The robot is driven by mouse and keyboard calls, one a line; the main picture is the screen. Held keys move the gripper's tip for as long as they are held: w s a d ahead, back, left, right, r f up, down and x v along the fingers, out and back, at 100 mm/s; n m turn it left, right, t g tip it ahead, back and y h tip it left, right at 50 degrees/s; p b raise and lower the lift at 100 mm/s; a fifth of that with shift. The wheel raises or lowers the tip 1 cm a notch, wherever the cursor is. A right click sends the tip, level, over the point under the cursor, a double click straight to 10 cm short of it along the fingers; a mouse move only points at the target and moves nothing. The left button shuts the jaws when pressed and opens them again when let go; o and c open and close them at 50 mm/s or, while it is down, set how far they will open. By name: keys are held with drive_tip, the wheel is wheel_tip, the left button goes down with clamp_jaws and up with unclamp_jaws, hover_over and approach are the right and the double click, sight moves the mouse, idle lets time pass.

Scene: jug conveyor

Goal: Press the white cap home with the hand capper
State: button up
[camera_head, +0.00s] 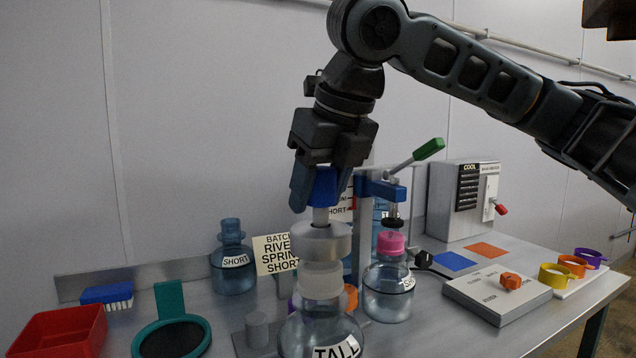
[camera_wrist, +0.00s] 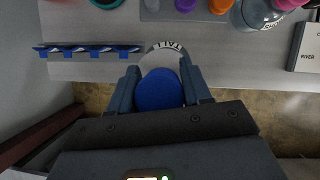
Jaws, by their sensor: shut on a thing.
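My gripper (camera_head: 323,190) is shut on the blue handle (camera_head: 323,186) of the hand capper; the handle's round top also shows in the wrist view (camera_wrist: 158,90). The capper's light grey bell (camera_head: 323,243) points down, upright, above the clear jug (camera_head: 320,335) labelled TALL at the front. The white cap (camera_head: 321,282) is at the jug's neck, directly under the bell. Bell and cap look very close; I cannot tell whether they touch. The TALL label (camera_wrist: 165,48) shows just beyond the handle in the wrist view.
A SHORT jug (camera_head: 232,270) stands at the back left. Another, with a pink cap (camera_head: 390,243), stands close right, by a green-levered press (camera_head: 428,149). A control box (camera_head: 497,294) lies right.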

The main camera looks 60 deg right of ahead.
sight(318, 227)
drive_tip(key=shift+f+b, duration=0.95)
drive_tip(key=shift+f, duration=0.95)
drive_tip(key=shift+f+p, duration=0.7)
drive_tip(key=shift+f, duration=0.1)
idle(2.6)
drive_tip(key=shift+r+p, duration=3.2)
drive_tip(key=shift+r, duration=0.6)
